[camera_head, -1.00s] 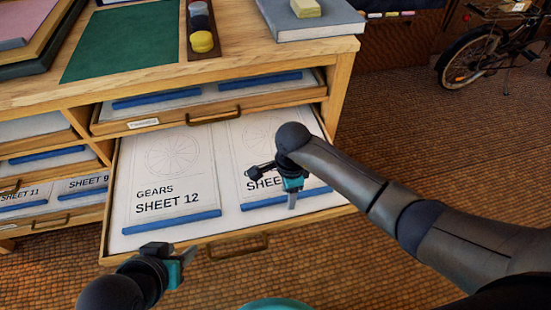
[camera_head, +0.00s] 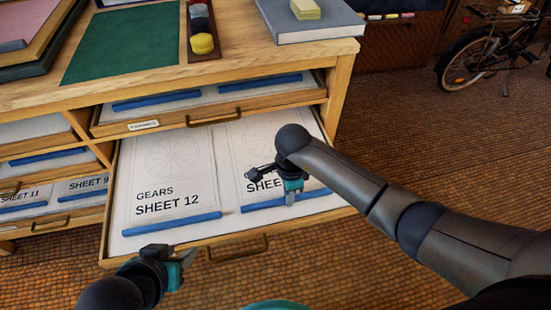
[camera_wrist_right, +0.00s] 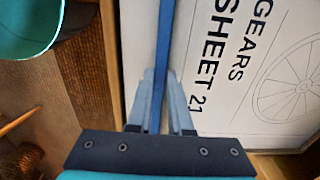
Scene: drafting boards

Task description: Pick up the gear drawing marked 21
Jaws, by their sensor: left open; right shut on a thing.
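The gear drawing marked 21 (camera_head: 233,148) lies on the right in the open drawer, a white sheet with a wheel-like figure and a blue strip (camera_head: 258,203) on its front edge. My right arm hides its number in the head view. In the right wrist view the sheet (camera_wrist_right: 250,55) reads GEARS SHEET 21. My right gripper (camera_wrist_right: 161,85) is shut on the blue strip, one finger on each side; it also shows in the head view (camera_head: 291,198). My left gripper (camera_head: 184,262) is open and empty, in front of the drawer.
Gears sheet 12 (camera_head: 150,185) lies beside it on the left in the same drawer (camera_head: 180,247). Another slightly open drawer (camera_head: 160,122) sits just above. A green mat (camera_head: 125,45) and a grey book (camera_head: 310,25) lie on the cabinet top.

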